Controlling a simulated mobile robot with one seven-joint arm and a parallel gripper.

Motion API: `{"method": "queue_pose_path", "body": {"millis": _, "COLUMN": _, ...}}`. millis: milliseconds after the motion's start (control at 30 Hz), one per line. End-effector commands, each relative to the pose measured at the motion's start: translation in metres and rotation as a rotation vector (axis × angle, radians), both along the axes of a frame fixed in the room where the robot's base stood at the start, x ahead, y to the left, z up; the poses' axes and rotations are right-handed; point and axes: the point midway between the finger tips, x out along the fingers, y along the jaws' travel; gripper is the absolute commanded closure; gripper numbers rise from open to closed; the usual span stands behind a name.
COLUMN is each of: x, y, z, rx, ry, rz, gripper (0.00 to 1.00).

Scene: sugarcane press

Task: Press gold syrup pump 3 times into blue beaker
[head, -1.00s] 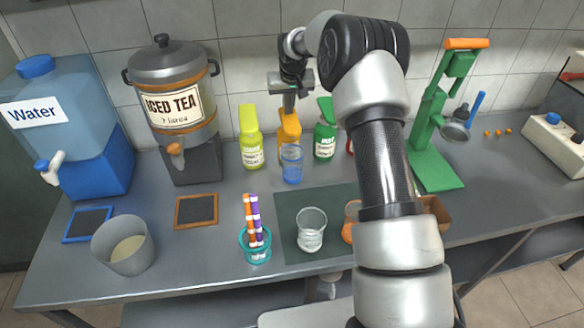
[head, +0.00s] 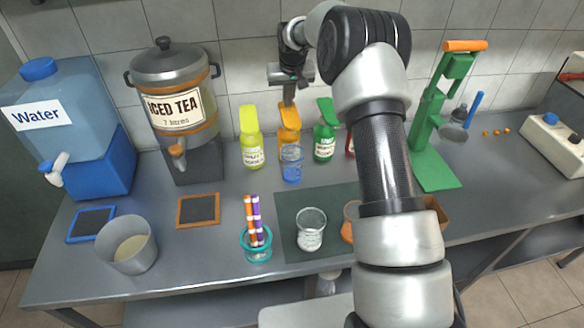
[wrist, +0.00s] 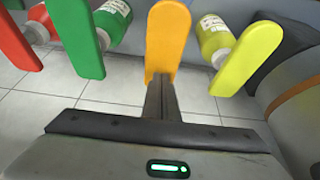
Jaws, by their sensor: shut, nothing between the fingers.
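The gold syrup pump bottle (head: 289,136) stands at the back of the counter, between a yellow-green one and a green one. Its flat orange-gold pump head (head: 290,114) is on top and also shows in the wrist view (wrist: 167,38). The blue beaker (head: 291,166) stands right in front of it and hides its lower part. I cannot make out the beaker's contents. My gripper (head: 289,101) is shut and empty, pointing down over the pump head. In the wrist view its fingertips (wrist: 161,80) overlap the head's near end; I cannot tell whether they touch.
A yellow-green pump bottle (head: 251,145) stands left and a green one (head: 324,140) right, close to my gripper. A red bottle (head: 350,143) is mostly hidden by my arm. A glass beaker (head: 310,231) stands on the dark mat (head: 288,215), with a teal tube holder (head: 257,246) beside it.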

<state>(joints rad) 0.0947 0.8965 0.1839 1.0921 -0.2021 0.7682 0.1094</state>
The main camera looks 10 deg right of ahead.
Motion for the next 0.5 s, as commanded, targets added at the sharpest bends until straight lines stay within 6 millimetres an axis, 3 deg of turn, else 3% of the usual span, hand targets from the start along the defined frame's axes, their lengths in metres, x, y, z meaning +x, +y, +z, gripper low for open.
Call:
{"method": "queue_pose_path", "body": {"millis": 267, "x": 0.000, "y": 0.000, "z": 0.004, "rx": 0.000, "ry": -0.001, "rz": 0.000, "gripper": 1.00}}
{"method": "queue_pose_path", "body": {"millis": 500, "x": 0.001, "y": 0.000, "z": 0.026, "rx": -0.001, "ry": -0.002, "rz": 0.000, "gripper": 1.00}}
